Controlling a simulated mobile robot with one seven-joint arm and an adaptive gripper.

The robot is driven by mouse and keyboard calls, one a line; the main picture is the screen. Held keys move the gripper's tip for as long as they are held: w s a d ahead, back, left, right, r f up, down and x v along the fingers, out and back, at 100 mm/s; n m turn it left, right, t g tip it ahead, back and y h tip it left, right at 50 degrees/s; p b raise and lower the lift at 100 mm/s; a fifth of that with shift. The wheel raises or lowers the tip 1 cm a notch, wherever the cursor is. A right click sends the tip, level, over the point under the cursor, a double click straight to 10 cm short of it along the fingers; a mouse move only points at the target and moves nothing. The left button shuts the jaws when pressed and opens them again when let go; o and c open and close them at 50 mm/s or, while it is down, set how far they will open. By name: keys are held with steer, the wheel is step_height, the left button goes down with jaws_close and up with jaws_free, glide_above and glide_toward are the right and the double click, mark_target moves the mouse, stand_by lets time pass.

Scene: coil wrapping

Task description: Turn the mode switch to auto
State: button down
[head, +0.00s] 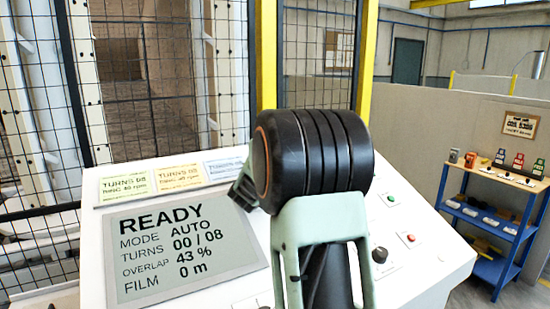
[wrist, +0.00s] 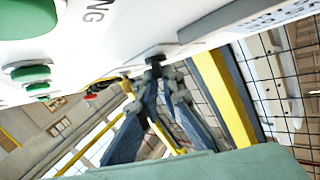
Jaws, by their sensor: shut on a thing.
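The white console (head: 100,240) stands in front of me in the head view. Its screen (head: 185,250) reads READY, MODE AUTO, TURNS 00/08, OVERLAP 43 %, FILM 0 m. In the wrist view my gripper (wrist: 155,75) has its fingertips together at a small black knob (wrist: 154,60) on the white panel, which I take to be the mode switch. The jaws are shut on it. Its pointer and label cannot be read. In the head view my arm hides the knob and most of the gripper.
Green buttons (wrist: 30,73) stick out of the panel in the wrist view. A green button (head: 391,200), a red button (head: 408,238) and another black knob (head: 380,254) sit right of my arm. A mesh fence (head: 170,100) stands behind; a blue shelf (head: 490,235) is far right.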

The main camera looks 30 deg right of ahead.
steer(key=shift+r, duration=0.1)
stand_by(0.4)
steer(key=c, duration=2.1)
jaws_free()
steer(key=v, duration=1.2)
steer(key=shift+w+a, duration=0.1)
steer(key=shift+a, duration=0.05)
